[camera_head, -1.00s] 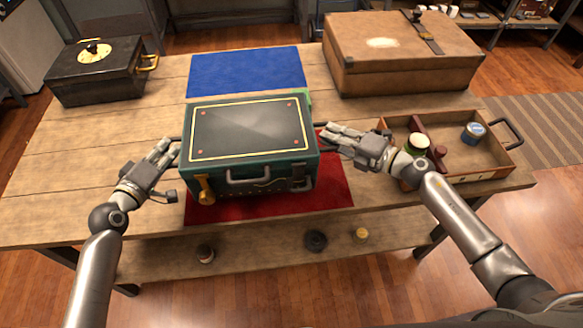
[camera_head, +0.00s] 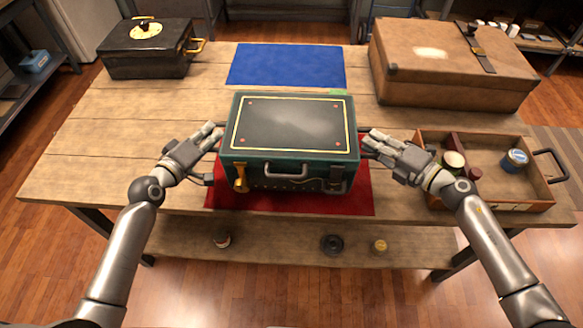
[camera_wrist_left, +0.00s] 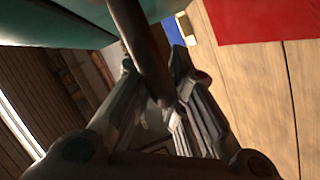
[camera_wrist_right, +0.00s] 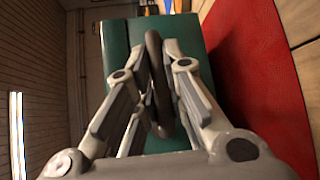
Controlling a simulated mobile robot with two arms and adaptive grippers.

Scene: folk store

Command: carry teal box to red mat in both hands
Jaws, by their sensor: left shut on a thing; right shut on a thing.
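The teal box (camera_head: 290,173) has a dark lid with a yellow border and is level over the red mat (camera_head: 366,190). The mat shows at its front and sides; I cannot tell whether the box touches it. My left gripper (camera_head: 214,134) is at the box's left side, shut on a dark side handle (camera_wrist_left: 140,45). My right gripper (camera_head: 370,142) is at the right side, shut on the other handle (camera_wrist_right: 155,65). The teal wall also shows in the right wrist view (camera_wrist_right: 117,50). The underside of the box is hidden.
A blue mat (camera_head: 286,65) lies behind the box, with a green sliver (camera_head: 338,92) between. A brown case (camera_head: 450,70) stands back right, a black box (camera_head: 147,50) back left. A wooden tray (camera_head: 490,203) with jars is by my right arm. The table's left part is clear.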

